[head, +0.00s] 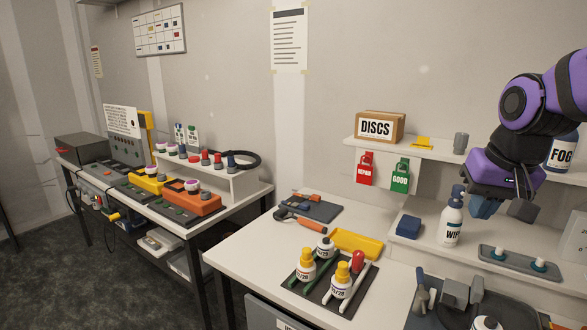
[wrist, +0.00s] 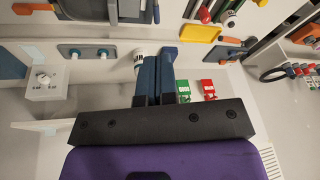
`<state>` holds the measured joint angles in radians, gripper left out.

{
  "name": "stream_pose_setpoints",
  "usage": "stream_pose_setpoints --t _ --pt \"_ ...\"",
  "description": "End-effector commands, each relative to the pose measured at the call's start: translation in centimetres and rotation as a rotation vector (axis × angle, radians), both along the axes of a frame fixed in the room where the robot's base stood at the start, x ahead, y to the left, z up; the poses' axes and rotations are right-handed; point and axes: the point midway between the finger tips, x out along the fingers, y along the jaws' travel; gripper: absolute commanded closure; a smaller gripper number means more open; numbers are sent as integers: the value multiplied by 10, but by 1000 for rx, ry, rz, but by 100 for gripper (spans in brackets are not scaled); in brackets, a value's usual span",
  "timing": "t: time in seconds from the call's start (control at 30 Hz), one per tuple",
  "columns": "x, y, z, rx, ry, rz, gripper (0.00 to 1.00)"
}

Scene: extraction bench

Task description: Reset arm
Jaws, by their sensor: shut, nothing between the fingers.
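My gripper (head: 482,209) hangs from the purple arm at the right of the head view, in front of the shelf and above the white bench. Its blue fingers are shut with nothing between them; they also show side by side in the wrist view (wrist: 157,68). The white wipe bottle (head: 451,222) stands below and left of the gripper in the head view. I cannot tell how far apart they are. The fingers look clear of the shelf items.
The shelf holds a DISCS box (head: 379,127) and a grey cup (head: 461,143); a FOG bottle (head: 562,151) is at right. Red (head: 365,169) and green (head: 400,176) tags hang below. A black tray (head: 330,283) holds several bottles. Another bench (head: 252,193) stands left.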

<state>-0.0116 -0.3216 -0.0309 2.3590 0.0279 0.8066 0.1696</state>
Motion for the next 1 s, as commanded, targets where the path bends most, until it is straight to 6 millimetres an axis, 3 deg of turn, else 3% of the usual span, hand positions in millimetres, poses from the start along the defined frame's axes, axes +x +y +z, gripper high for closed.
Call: stream_pose_setpoints --t 0.2,0.5,0.7,1.0 --pt "-54 3 21 -31 -72 74 100" --pt "-115 5 29 -80 -145 158 100" --pt "-132 5 29 -97 -164 182 100" --pt "-133 5 29 -98 -165 185 100"
